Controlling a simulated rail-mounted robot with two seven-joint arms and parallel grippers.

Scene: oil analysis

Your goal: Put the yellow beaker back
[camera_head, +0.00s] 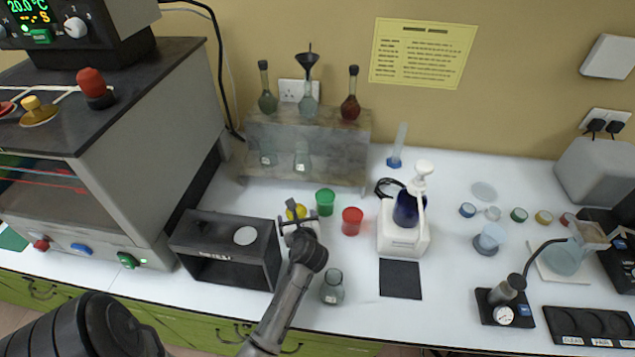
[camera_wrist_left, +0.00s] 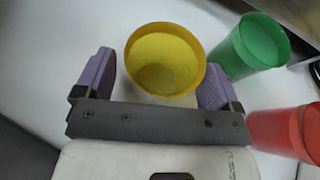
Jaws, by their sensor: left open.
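The yellow beaker (camera_head: 296,211) stands on the white table, left of the green beaker (camera_head: 325,201) and mostly hidden by my left gripper in the head view. In the left wrist view the yellow beaker (camera_wrist_left: 165,60) is upright, with its open rim facing the camera. My left gripper (camera_wrist_left: 160,80) is open, with one purple finger on each side of the yellow beaker. It also shows in the head view (camera_head: 297,220). The right finger looks close to the beaker wall; I cannot tell whether it touches. My right gripper is not in view.
The red beaker (camera_head: 352,221) stands right of the green one. A dark open-fronted box (camera_head: 225,250) is to the left. A glass flask (camera_head: 332,287) stands near the front edge. A flask rack (camera_head: 308,150) is behind. A black mat (camera_head: 400,279) lies to the right.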

